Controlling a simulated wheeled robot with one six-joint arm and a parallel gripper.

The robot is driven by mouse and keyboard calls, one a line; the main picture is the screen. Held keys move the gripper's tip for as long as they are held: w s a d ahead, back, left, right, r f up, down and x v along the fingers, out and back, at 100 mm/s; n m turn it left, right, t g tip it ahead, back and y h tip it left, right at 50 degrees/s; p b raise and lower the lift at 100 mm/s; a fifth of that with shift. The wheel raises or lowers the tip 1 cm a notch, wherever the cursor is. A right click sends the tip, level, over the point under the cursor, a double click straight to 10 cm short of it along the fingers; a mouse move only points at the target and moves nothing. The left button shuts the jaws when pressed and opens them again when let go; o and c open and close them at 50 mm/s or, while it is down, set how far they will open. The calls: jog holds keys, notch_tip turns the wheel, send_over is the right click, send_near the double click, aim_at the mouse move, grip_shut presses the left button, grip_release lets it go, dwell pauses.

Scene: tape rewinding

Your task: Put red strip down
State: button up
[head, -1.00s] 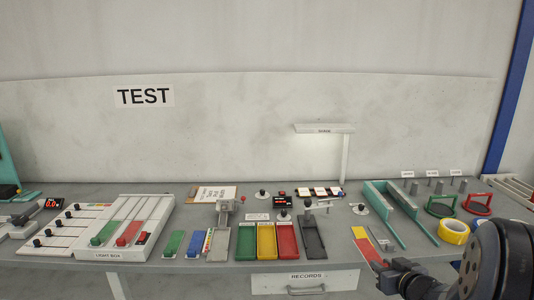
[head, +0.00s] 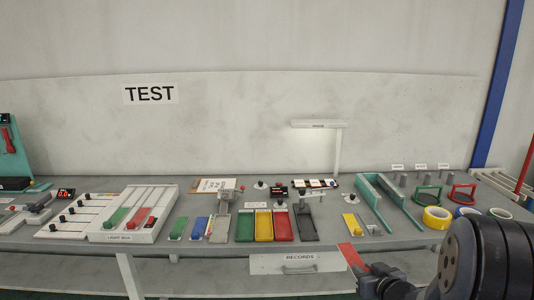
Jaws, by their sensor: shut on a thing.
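My gripper (head: 366,271) is at the lower right in the head view, shut on a red strip (head: 351,256). The strip sticks out toward the upper left from the jaws. It appears in front of the bench's front edge, just right of the RECORDS drawer; its height is hard to judge. My arm's dark wrist hides part of the jaws. Other red pieces lie on the bench: a red strip in the light box (head: 104,237) and a red tray (head: 283,226) beside the yellow and green trays.
A yellow piece (head: 350,222) lies on the bench beyond the held strip. The teal rails (head: 380,205) and a yellow tape roll (head: 436,217) stand to the right.

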jog(key=s+a+f+m+h, duration=0.1)
jog(key=s+a+f+h, duration=0.15)
jog(key=a+f, duration=0.8)
jog(key=s+f, duration=0.5)
jog(key=shift+a+f+m, duration=0.15)
jog(key=shift+f+m, duration=0.15)
jog(key=shift+f, duration=0.1)
jog(key=shift+s+a, duration=0.1)
